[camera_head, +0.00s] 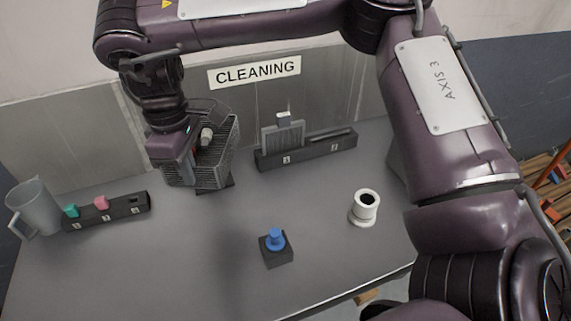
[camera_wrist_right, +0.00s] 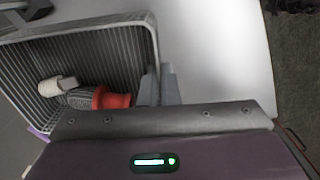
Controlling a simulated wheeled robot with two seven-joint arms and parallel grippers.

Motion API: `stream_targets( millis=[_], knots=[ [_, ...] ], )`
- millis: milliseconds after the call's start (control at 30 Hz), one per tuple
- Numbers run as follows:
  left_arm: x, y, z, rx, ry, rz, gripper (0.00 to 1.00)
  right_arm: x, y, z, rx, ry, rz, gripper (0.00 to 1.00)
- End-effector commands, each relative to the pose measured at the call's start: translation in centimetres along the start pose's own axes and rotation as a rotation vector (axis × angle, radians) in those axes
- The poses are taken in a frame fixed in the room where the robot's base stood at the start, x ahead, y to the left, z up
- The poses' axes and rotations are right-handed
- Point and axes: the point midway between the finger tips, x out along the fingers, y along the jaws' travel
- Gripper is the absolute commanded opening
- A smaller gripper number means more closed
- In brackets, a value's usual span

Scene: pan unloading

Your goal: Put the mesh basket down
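The grey mesh basket (camera_head: 226,160) is at the back left of the table in the head view, slightly tilted. It also fills the left of the right wrist view (camera_wrist_right: 75,38). Inside lie a red-and-dark part (camera_wrist_right: 105,98) and a white cylindrical part (camera_wrist_right: 58,86). My right gripper (camera_head: 190,146) reaches across from the right and is shut on the basket's near wall; its fingers also show in the right wrist view (camera_wrist_right: 158,86). The basket's underside is mostly hidden, so I cannot tell whether it touches the table. My left gripper is not in view.
A dark holder (camera_head: 308,150) with a grey piece stands right of the basket, below the CLEANING sign (camera_head: 255,71). A slotted block (camera_head: 108,211) and a jug (camera_head: 35,208) are left. A blue-knobbed block (camera_head: 276,250) and a white cup (camera_head: 365,206) stand nearer. The table's front left is clear.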

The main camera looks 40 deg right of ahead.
Motion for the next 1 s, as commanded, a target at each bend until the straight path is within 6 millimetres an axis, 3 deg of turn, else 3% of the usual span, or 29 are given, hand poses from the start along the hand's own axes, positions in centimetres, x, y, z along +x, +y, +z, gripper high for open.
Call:
stream_targets(
  millis=[200, 533, 733, 1000],
  knots=[
    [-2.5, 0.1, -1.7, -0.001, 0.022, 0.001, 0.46, -0.7, -4.4, -0.3, -0.579, -0.004, 0.000, 0.00],
    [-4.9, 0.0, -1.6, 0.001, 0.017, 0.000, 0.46, -1.5, -10.1, -0.3, -1.367, 0.015, 0.013, 0.00],
    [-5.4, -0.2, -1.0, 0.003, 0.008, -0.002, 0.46, -1.7, -11.6, -0.2, -1.594, 0.025, 0.025, 0.00],
    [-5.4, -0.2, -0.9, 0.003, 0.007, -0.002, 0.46, -1.4, -11.8, -0.2, -1.632, 0.027, 0.026, 0.00]
  ],
)
